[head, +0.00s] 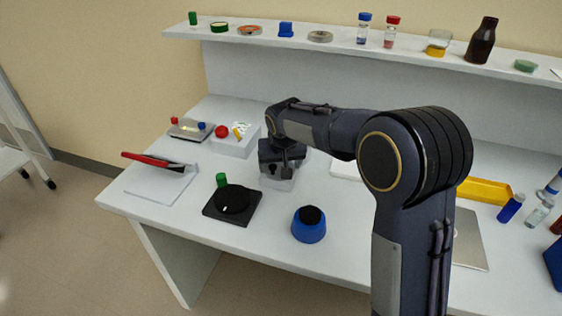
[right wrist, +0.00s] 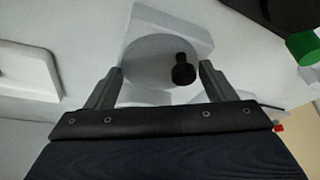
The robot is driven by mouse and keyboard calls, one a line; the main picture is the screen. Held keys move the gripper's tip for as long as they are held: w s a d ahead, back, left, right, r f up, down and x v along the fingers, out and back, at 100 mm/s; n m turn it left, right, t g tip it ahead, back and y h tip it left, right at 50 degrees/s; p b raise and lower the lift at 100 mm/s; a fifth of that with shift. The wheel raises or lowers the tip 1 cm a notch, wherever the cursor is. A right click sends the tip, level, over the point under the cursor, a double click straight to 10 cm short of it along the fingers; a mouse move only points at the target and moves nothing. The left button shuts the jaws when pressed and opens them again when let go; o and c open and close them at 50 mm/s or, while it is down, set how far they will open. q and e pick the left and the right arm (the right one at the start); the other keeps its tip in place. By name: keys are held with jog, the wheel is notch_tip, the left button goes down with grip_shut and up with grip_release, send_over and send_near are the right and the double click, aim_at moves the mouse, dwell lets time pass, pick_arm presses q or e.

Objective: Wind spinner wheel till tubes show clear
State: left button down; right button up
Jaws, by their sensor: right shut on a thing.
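The spinner stands on the bench under my right gripper (head: 282,168). In the right wrist view it has a pale square base (right wrist: 192,28) and a round grey wheel (right wrist: 148,62) with a black knob (right wrist: 183,70) near its right edge. The two fingers of my right gripper (right wrist: 161,70) are at opposite sides of the wheel and shut on it. In the head view my gripper and arm hide most of the spinner; only a pale part (head: 277,184) shows. I cannot make out tubes in the spinner. My left gripper is not in view.
A black plate with a round dial (head: 232,200) and a blue pot with black top (head: 309,226) stand in front. A white box (head: 235,146) and a small capped rack (head: 190,131) are to the left. A yellow tray (head: 486,191) lies right. The shelf (head: 340,45) holds several bottles.

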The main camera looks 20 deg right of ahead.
jog(key=m, duration=0.1)
jog(key=m+h, duration=0.1)
jog(key=m+p, duration=0.1)
jog(key=shift+w+a+m+h, duration=0.1)
jog(key=shift+a+m+h, duration=0.2)
jog(key=shift+m, duration=0.1)
jog(key=m+g+h+p, duration=0.1)
jog(key=m, duration=0.2)
jog(key=shift+w+r+m, duration=0.1)
jog(key=shift+m, duration=0.2)
jog(key=m+p, duration=0.1)
jog(key=m+g+h+p, duration=0.1)
jog(key=m, duration=0.1)
jog(key=shift+w+a+m, duration=0.15)
jog(key=shift+m, duration=0.15)
jog(key=shift+w+m+g+p, duration=0.15)
jog(key=shift+m+g+p, duration=0.8)
jog(key=shift+m, duration=1.15)
jog(key=o, duration=1)
jog(key=shift+a, duration=0.1)
